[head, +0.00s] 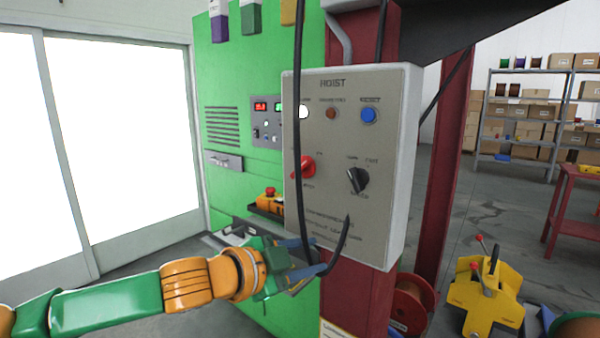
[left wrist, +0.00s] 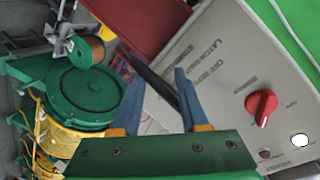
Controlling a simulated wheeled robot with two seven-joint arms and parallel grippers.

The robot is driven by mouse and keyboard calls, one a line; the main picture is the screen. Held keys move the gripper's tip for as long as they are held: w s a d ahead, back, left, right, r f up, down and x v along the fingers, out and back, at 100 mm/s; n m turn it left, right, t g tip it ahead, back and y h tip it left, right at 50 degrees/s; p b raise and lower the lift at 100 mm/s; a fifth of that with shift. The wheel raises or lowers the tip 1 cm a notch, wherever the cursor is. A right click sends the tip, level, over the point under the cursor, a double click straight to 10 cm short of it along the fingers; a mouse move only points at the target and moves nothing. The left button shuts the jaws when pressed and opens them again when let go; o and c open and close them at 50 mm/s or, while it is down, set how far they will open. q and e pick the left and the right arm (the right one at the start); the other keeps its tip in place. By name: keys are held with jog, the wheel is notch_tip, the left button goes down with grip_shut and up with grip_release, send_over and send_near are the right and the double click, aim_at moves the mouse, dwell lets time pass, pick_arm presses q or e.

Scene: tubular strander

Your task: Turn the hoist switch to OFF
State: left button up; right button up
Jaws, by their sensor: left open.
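The grey hoist box (head: 335,225) is on a dark red post. A red rotary knob (head: 303,167) is on its left and a black rotary knob (head: 358,180) on its right. The red knob (left wrist: 262,105) also shows in the left wrist view with a white mark on it; its small labels are blurred. A black cable (head: 298,60) hangs in front of the box by the red knob. My left gripper (head: 308,262) is open, below the red knob at the box's lower edge. In the left wrist view a dark strip, probably cable, passes between its fingers (left wrist: 158,98).
A yellow hoist part (head: 485,297) and cable reels are on the floor at right. Shelves (head: 530,100) stand behind.

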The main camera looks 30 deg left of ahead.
aim_at(298, 169)
pick_arm(q)
jog(key=s+a+r+n+t+y, duration=0.1)
jog(key=s+a+r+t, duration=0.15)
jog(key=r, duration=0.45)
jog(key=s+a+r+t, duration=0.1)
jog(key=s+a+r, duration=0.15)
jog(key=r, duration=0.45)
jog(key=w+p, duration=0.1)
jog(key=w, duration=0.1)
jog(key=w+p, duration=0.4)
jog(key=w, duration=0.1)
jog(key=shift+w+a, duration=0.1)
jog(key=shift+a, duration=0.2)
jog(key=shift+w+d+f, duration=0.1)
jog(key=shift+w, duration=0.1)
jog(key=shift+d+f, duration=0.1)
pick_arm(e)
notch_tip(298, 169, up, 5)
jog(key=shift+w+r, duration=0.1)
jog(key=shift+r, duration=0.05)
pick_arm(q)
jog(key=shift+y, duration=0.3)
grip_shut()
pick_arm(e)
jog(key=shift+a, duration=0.15)
